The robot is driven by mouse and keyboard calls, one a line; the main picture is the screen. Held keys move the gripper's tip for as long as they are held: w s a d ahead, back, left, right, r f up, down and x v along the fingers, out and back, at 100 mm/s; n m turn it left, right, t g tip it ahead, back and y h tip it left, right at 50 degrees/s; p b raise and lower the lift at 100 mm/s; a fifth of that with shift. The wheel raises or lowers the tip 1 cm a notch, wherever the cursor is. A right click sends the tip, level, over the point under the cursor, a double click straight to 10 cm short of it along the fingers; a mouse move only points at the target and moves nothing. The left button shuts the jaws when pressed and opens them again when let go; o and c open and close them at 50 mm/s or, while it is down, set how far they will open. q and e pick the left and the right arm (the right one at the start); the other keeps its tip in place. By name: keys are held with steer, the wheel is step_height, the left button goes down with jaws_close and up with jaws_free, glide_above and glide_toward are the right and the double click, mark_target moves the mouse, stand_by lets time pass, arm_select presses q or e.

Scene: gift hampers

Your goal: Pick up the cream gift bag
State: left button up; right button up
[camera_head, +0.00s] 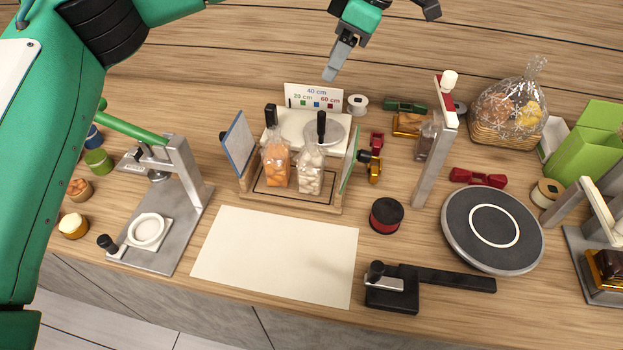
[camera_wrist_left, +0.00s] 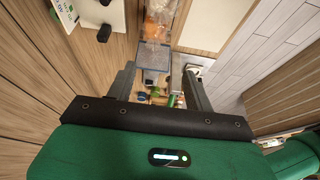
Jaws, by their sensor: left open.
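A clear bag with cream-coloured pieces (camera_head: 311,172) stands upright in a wooden stand (camera_head: 290,202), to the right of a clear bag with orange pieces (camera_head: 276,165). No other bag here looks cream. My left gripper (camera_head: 384,45) is open and empty above the back of the table, up and to the right of both bags and apart from them. In the left wrist view its two fingers (camera_wrist_left: 158,72) are spread, and the orange bag (camera_wrist_left: 160,22) shows beyond them at the top. I cannot make out the cream bag clearly there. My right gripper is not in view.
A blue-edged panel (camera_head: 240,146) and a green-edged panel (camera_head: 348,160) flank the bags. A sign (camera_head: 314,97) stands behind. A cream sheet (camera_head: 278,255) lies clear in front. A grey upright post (camera_head: 436,150) and a round turntable (camera_head: 492,228) stand to the right.

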arm_select(q)
steer(key=b, duration=0.5)
glide_toward(312, 139)
step_height(312, 139, up, 3)
steer(key=x, duration=0.6)
steer(key=b+x, duration=0.1)
steer(key=x, duration=0.2)
steer(key=shift+s+d+f, duration=0.1)
steer(key=shift+d+f, duration=0.15)
steer(key=shift+f, duration=0.25)
steer(key=p+x, duration=0.1)
steer(key=x, duration=0.3)
steer(key=shift+f, duration=0.35)
steer(key=shift+a+f, duration=0.1)
steer(key=shift+f, duration=0.2)
steer(key=c, duration=1)
jaws_close()
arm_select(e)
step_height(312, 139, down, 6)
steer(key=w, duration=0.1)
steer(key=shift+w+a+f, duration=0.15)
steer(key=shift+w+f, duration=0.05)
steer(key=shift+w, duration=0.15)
